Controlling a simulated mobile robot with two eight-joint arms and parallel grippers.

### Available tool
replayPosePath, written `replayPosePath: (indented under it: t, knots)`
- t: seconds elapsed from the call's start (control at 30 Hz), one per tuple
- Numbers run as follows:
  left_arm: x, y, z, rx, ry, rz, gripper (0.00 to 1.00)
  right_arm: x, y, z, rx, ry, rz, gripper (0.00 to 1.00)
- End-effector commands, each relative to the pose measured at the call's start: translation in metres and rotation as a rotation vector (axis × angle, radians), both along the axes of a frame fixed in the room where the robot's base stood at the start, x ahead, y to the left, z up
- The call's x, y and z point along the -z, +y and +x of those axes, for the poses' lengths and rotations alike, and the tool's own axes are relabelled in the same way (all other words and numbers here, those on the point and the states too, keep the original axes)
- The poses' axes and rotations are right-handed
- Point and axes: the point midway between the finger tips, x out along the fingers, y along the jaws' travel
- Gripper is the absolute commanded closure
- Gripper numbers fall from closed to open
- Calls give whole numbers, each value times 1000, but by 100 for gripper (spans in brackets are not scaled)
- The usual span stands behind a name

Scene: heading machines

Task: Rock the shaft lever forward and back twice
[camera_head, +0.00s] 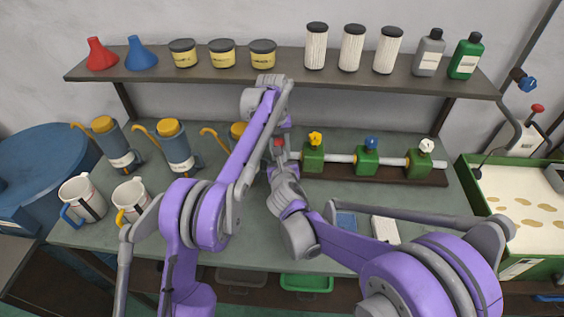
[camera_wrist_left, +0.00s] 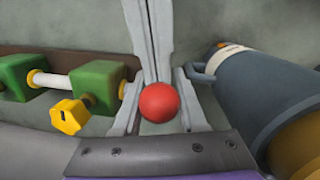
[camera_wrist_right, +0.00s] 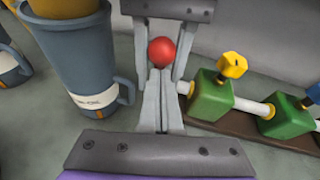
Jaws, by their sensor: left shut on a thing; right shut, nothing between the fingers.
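The shaft lever's red knob (camera_head: 278,143) shows at the left end of the valve row on the bench. It also shows in the left wrist view (camera_wrist_left: 159,102) and the right wrist view (camera_wrist_right: 161,52). My left gripper (camera_wrist_left: 158,84) is shut on the lever, with a finger on each side of the knob. My right gripper (camera_wrist_right: 158,84) is shut and empty, its closed fingers pointing at the knob from the near side. The lever's rod is mostly hidden by the grippers.
Green valve blocks (camera_head: 313,158) on a pale shaft (camera_head: 340,158) stand to the right. Grey-blue canisters with yellow lids (camera_head: 173,145) and mugs (camera_head: 82,198) stand to the left. A shelf (camera_head: 200,74) with bottles and jars runs above.

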Motion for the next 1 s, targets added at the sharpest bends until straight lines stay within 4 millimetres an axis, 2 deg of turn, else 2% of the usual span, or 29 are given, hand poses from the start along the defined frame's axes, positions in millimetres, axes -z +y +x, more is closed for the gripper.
replayPosePath:
  t: [0.27,0.47,0.67,0.7,0.73,0.77,1.0]
  knots:
    - [1,0,0,0,1,0,100,0,0,0,0,0,0,100]
    - [0,0,-1,0,2,1,100,-8,2,13,0,-1,0,100]
    - [0,0,-1,1,4,1,100,-10,2,15,-2,-4,-2,100]
    - [0,0,-1,1,4,1,56,-10,2,15,-2,-5,-2,100]
    - [0,0,-1,1,4,1,51,-10,2,15,-2,-5,-2,100]
    - [0,0,-1,0,3,1,48,-10,2,15,-2,-5,-2,100]
    - [0,0,0,0,1,1,48,-9,2,13,-1,-2,0,100]
